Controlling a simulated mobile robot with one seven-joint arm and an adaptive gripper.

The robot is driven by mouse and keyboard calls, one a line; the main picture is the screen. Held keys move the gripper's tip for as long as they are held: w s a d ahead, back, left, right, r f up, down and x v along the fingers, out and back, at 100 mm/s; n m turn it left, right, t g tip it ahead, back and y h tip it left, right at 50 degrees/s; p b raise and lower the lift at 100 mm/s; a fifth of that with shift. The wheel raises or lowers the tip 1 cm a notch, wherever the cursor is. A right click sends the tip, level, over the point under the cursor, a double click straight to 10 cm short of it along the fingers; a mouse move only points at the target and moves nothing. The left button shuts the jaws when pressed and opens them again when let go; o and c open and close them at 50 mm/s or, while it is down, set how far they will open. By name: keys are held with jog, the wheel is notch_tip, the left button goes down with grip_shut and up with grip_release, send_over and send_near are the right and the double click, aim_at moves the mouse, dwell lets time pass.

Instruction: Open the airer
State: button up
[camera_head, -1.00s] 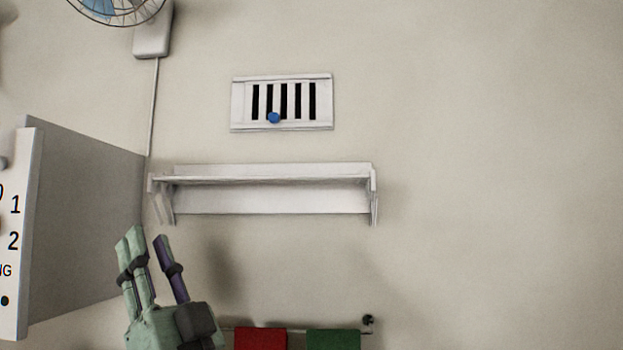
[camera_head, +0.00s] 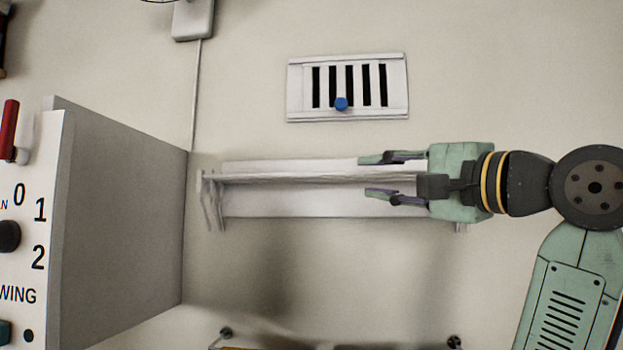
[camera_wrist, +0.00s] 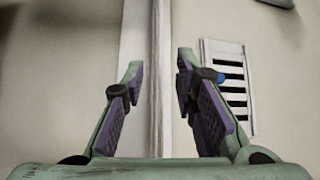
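In the wrist view the vent (camera_wrist: 240,103) is at the right, partly hidden by a finger, and the knob (camera_wrist: 221,77) shows just beside that finger. My gripper (camera_head: 378,177) is open and empty, with its fingers pointing left in the head view. It is below and to the right of the knob, overlapping the wall shelf in the picture, and appears apart from the knob.
A grey-sided box with a numbered panel (camera_head: 120,210) stands at the left.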

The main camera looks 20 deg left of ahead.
aim_at(333, 175)
jog(key=p+x, duration=0.4)
jog(key=x, duration=0.7)
jog(key=shift+d, duration=0.1)
jog(key=shift+c, duration=0.5)
grip_shut()
